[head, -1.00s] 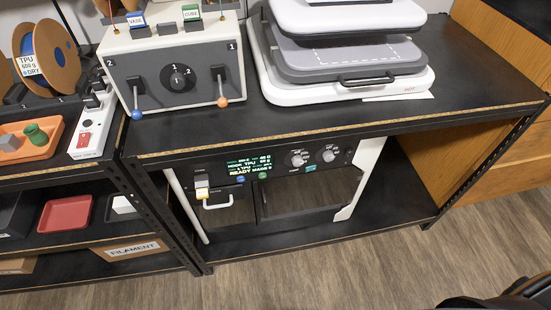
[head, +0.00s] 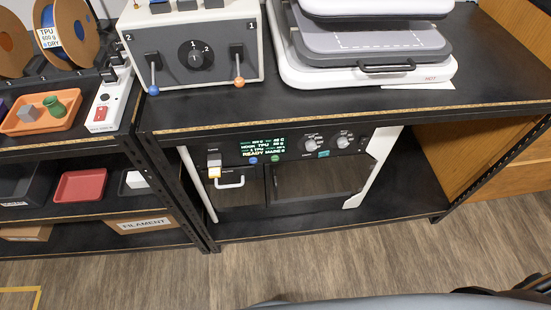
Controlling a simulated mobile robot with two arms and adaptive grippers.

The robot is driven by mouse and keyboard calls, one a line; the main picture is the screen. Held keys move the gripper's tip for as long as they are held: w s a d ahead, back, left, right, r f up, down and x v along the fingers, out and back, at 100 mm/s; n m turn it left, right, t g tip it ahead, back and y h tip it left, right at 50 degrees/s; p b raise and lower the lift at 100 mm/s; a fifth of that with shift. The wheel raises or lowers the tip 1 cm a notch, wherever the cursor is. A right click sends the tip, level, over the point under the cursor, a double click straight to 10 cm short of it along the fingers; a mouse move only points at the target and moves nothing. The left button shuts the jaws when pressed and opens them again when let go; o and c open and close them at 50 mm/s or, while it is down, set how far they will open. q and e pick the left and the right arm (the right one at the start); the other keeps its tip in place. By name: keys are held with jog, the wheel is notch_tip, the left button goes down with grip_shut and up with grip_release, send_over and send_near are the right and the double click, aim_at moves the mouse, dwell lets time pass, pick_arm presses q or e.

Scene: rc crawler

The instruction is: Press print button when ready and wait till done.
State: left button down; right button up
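The printer (head: 245,187) stands on the lower shelf of the rack, under the top board. Its front panel has a lit display (head: 262,149) with green and yellow text; "TPU" and "READY" can be made out, the rest is small. Below the display are a round blue button (head: 253,160) and a round green button (head: 275,158). Two grey knobs (head: 311,142) and a small teal piece (head: 323,154) are to the right. Button labels are too small to read. A white-and-yellow switch (head: 214,166) is at the panel's left. Neither gripper is in view.
Above, a box with two levers (head: 195,55) and a heat press (head: 362,52) stand on the top board (head: 320,104). Left are filament spools (head: 70,32), an orange tray (head: 45,123), a power strip (head: 103,107) and a filament box (head: 145,223). The wooden floor (head: 230,285) in front looks clear.

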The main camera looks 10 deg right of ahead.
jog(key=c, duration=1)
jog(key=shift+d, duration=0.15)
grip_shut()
